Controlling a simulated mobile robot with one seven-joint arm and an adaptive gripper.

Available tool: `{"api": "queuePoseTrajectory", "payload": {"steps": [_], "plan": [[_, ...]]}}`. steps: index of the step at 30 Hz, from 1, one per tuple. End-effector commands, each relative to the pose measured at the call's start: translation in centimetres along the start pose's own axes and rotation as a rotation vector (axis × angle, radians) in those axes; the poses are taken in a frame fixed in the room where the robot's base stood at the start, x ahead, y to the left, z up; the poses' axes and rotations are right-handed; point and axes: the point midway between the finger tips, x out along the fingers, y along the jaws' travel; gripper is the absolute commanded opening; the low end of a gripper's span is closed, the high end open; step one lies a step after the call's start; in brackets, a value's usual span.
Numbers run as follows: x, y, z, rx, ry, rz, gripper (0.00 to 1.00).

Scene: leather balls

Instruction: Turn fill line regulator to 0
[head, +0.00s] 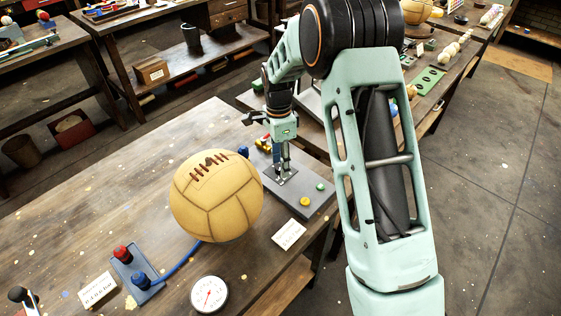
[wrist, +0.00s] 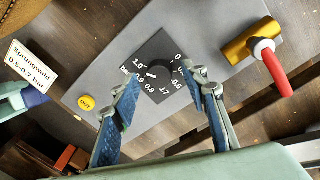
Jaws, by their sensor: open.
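The regulator dial (wrist: 157,62) is a black square plate with white numbers and a dark round knob on a grey board (wrist: 110,85). A short white mark sits on the knob's lower left, on the side of the 0.9 and 1.0 labels; the 0 label is at the upper right. My gripper (wrist: 166,95) is open, its blue-padded fingers on either side of the dial's lower part in the wrist view. I cannot tell whether they touch the knob. In the head view my gripper (head: 286,178) points down over the grey board (head: 286,201), hiding most of the dial.
A yellow button (wrist: 86,102) and a brass valve with a red handle (wrist: 278,75) flank the dial. In the head view a leather ball (head: 215,198) stands left of the board. A white gauge (head: 209,294) and a red-knobbed block (head: 122,254) lie nearer.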

Motion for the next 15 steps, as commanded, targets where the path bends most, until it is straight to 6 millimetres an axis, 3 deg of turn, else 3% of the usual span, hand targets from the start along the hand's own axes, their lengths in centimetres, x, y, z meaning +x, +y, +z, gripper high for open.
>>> {"api": "queuePoseTrajectory", "payload": {"steps": [9, 15], "plan": [[0.34, -0.02, -0.01, 0.0, 0.0, -0.001, 0.41], [0.32, -0.02, -0.01, 0.0, 0.0, -0.001, 0.2]]}}
